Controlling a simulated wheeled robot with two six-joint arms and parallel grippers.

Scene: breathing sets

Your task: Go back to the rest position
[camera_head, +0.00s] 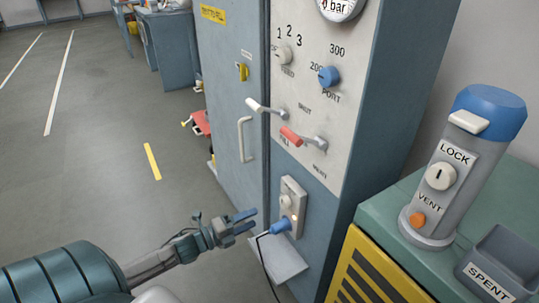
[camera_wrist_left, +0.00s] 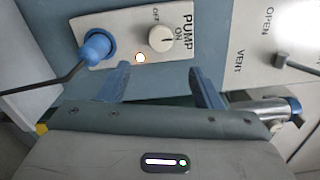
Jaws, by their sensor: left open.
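My left gripper (camera_head: 244,222) is open and empty. It is in front of the lower part of the cabinet, just left of a small pump panel (camera_head: 292,200). In the left wrist view my left gripper (camera_wrist_left: 160,84) shows two blue fingers spread apart, with nothing between them. A blue plug (camera_head: 281,226) with a black cable sits in the panel, apart from the fingers. The plug also shows at the upper left of the left wrist view (camera_wrist_left: 97,46). My right gripper is not in view.
The pump knob (camera_wrist_left: 162,38) and a lit lamp (camera_wrist_left: 140,58) are beside the plug. The cabinet bears a red lever (camera_head: 291,136), a white-tipped lever (camera_head: 254,105) and a blue knob (camera_head: 329,76). A lock cylinder (camera_head: 462,160) and a SPENT bin (camera_head: 503,262) stand right. Open floor lies left.

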